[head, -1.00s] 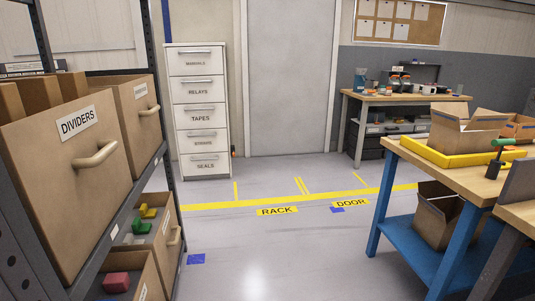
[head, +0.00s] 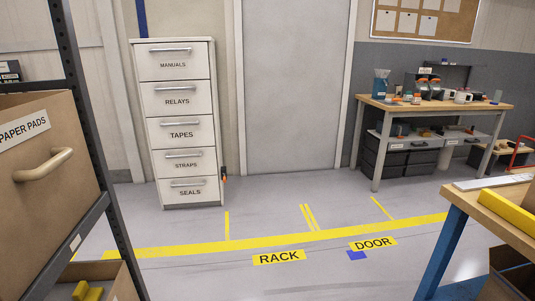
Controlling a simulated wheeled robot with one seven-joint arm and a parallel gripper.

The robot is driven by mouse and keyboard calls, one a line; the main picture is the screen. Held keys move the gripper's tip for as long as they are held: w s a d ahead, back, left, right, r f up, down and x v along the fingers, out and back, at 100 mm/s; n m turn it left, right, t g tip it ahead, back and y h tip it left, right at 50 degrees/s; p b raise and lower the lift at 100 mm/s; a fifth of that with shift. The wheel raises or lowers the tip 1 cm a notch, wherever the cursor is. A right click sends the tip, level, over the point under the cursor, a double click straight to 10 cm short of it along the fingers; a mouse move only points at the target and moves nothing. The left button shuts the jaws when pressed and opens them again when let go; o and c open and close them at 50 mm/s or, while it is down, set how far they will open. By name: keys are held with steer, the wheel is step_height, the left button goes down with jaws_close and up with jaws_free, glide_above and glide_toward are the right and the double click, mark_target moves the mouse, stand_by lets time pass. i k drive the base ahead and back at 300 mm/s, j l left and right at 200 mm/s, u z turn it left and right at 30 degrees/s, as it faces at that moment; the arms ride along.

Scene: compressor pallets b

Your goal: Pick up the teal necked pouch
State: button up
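A small teal item with a narrower, pale top (head: 382,84) stands at the left end of the wooden workbench (head: 418,108) at the back right in the head view. It looks like the teal necked pouch, but it is too small to be sure. Several small items stand to its right on the bench. My gripper is not in view.
A shelf rack with a drawer marked PAPER PADS (head: 42,160) is close on the left. A white drawer cabinet (head: 176,120) stands by the door (head: 295,90). A blue-legged bench (head: 443,250) is near right. The floor (head: 300,225) between is clear, with yellow lines.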

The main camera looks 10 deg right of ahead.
mark_target(407, 97)
steer(key=i, duration=2.45)
steer(key=i+j+z, duration=0.1)
steer(key=i, duration=1.15)
steer(key=i+l+z, duration=0.15)
steer(key=i+z, duration=0.6)
steer(key=i+j+z, duration=0.15)
steer(key=i+z, duration=0.25)
steer(key=i+j+z, duration=0.35)
steer(key=i, duration=0.15)
steer(key=i+l+z, duration=0.15)
steer(key=i, duration=0.25)
steer(key=i+l+z, duration=0.2)
steer(key=i, duration=0.25)
steer(key=i+l+z, duration=0.15)
steer(key=i, duration=0.3)
steer(key=i+l+u, duration=0.4)
steer(key=i+l, duration=0.6)
steer(key=i+j, duration=0.2)
